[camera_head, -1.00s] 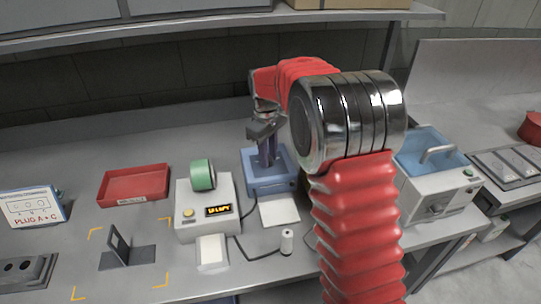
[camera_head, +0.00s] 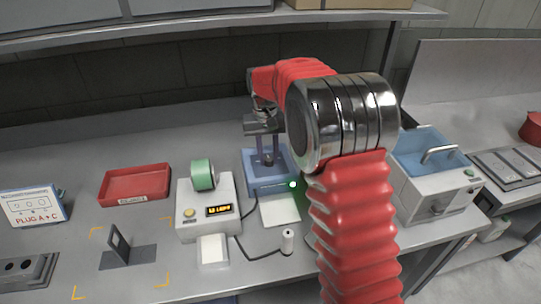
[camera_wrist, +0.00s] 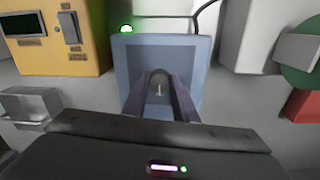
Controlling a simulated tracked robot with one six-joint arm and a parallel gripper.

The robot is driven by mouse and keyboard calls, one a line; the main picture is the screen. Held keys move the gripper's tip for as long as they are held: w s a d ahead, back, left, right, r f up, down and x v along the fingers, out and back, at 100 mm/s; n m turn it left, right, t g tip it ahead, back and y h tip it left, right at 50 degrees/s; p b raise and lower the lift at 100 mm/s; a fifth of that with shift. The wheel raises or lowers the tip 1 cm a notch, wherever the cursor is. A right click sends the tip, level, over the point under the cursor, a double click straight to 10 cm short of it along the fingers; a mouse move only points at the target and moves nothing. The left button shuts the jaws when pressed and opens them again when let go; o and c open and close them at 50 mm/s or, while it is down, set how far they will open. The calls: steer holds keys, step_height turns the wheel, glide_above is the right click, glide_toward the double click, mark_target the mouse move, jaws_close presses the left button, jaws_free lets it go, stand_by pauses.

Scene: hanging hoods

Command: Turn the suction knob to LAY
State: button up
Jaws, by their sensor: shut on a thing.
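A blue box-shaped unit (camera_head: 272,187) stands on the bench, with a small lit green lamp (camera_head: 292,184) at its front right corner. The wrist view shows the same blue unit (camera_wrist: 190,52) from above, with its green lamp (camera_wrist: 126,29) lit. A dark rounded knob (camera_wrist: 159,82) with a white mark sits on its top. My gripper (camera_wrist: 160,90) is shut on the knob, one finger on each side. In the head view my gripper (camera_head: 267,160) points down onto the unit. No LAY label is legible, so I cannot tell the knob's setting.
A white unit (camera_head: 190,231) with a green roll (camera_head: 203,174) and lit display stands left of the blue unit. A red tray (camera_head: 135,186) lies further left. A grey-white unit with a blue basin (camera_head: 424,150) stands right. A white pad (camera_head: 280,211) lies in front.

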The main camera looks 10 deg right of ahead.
mark_target(266, 159)
steer(key=shift+w+r+m, duration=0.1)
steer(key=shift+w+m, duration=0.05)
steer(key=shift+m, duration=0.15)
steer(key=o, duration=0.7)
steer(key=shift+c, duration=0.2)
steer(key=o, duration=0.4)
steer(key=r, duration=1.3)
steer(key=shift+a+r, duration=0.3)
steer(key=shift+a, duration=0.05)
